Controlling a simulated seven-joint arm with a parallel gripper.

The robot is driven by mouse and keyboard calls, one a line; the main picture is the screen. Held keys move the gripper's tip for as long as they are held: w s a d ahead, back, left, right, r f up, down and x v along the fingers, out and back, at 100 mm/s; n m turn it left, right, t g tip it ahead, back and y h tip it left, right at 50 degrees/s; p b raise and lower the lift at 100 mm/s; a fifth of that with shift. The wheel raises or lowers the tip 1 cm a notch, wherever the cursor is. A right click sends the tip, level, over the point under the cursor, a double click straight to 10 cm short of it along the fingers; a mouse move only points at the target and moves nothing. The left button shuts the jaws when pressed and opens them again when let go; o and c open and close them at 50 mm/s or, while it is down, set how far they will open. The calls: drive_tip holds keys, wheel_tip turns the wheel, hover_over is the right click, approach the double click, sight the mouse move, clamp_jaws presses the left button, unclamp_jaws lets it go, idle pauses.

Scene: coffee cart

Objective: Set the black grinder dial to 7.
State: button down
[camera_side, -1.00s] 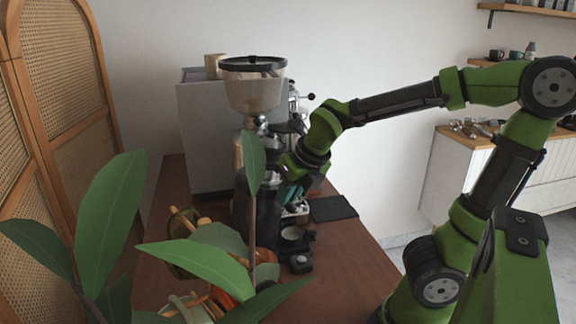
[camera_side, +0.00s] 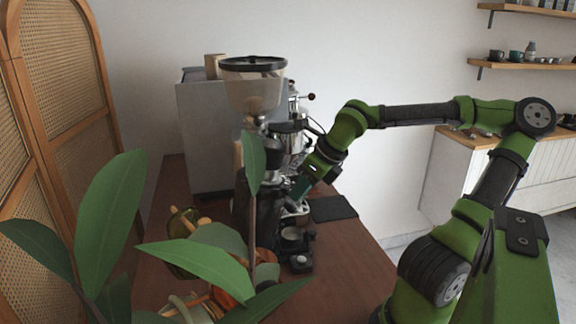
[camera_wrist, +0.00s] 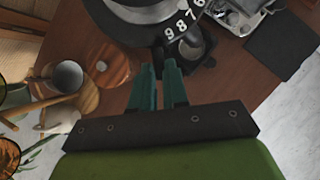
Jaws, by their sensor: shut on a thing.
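The coffee grinder (camera_side: 256,92) stands on the wooden counter, with a clear hopper on top. Its black dial (camera_wrist: 190,24) shows at the top of the wrist view as a ring with white numbers, among them 9, 8, 7 and 6. I cannot tell which number is set. My gripper (camera_wrist: 158,66) has its two teal fingers close together at the dial's near edge, shut on the dial; the gripped part is mostly hidden. In the side view my gripper (camera_side: 299,187) is at the right of the grinder, where a leaf and the grinder body hide part of the contact.
A grey espresso machine (camera_side: 205,140) stands behind the grinder. A dark mat (camera_side: 333,208) lies to the right. A plant (camera_side: 200,262) blocks part of the foreground. The counter's right front is clear.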

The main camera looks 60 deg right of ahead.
drive_tip(key=shift+r, duration=0.1)
idle(0.3)
drive_tip(key=c, duration=1.1)
unclamp_jaws()
drive_tip(key=shift+a+m, duration=0.15)
drive_tip(key=shift+m, duration=0.15)
